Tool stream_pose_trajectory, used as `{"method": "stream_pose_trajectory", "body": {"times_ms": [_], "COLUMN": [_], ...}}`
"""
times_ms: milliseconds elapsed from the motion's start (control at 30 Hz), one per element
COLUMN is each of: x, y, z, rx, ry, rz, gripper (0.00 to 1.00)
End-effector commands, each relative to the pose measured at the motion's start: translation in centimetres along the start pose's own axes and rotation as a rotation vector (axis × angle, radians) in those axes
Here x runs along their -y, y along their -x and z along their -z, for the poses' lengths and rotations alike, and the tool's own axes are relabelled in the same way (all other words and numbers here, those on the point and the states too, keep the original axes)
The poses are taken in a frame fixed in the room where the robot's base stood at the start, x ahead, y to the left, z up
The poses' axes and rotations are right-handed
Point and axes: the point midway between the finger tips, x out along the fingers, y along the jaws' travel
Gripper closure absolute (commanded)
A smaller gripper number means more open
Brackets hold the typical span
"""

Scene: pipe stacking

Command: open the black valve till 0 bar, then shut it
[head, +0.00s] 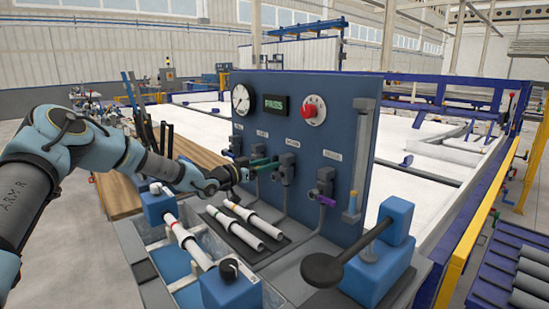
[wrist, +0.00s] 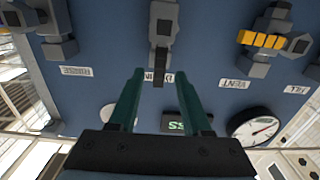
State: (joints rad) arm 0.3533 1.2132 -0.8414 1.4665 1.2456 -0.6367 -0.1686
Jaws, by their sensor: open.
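The black valve (wrist: 163,30) is in the upper middle of the wrist view, which shows the panel upside down. Its black handle (wrist: 158,74) points toward the label and partly covers it. My gripper (wrist: 164,74) is open, with teal fingers on either side of the handle and gaps showing on both sides. In the head view my gripper (head: 274,165) reaches from the left to the valve row, in front of the valve body (head: 288,161). The pressure gauge (head: 241,99) is at the panel's upper left; it also shows in the wrist view (wrist: 256,130). Its reading is too small to tell.
A yellow-handled valve (wrist: 262,40) is beside the black one. A purple-handled valve (head: 325,188) is to the right. The display (head: 275,105) reads PASS, beside a red knob (head: 313,110).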

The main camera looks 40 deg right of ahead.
Motion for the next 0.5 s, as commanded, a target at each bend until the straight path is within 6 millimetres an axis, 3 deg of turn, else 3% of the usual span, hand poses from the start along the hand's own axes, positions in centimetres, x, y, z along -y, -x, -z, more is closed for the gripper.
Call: {"method": "stream_pose_trajectory", "body": {"times_ms": [200,500], "x": [0.0,0.0], "y": [-2.8,-3.4], "z": [0.1,-0.1], "rx": [0.001,0.002], "ry": [0.0,0.001], "rz": [0.0,0.001], "gripper": [0.51,0.51]}}
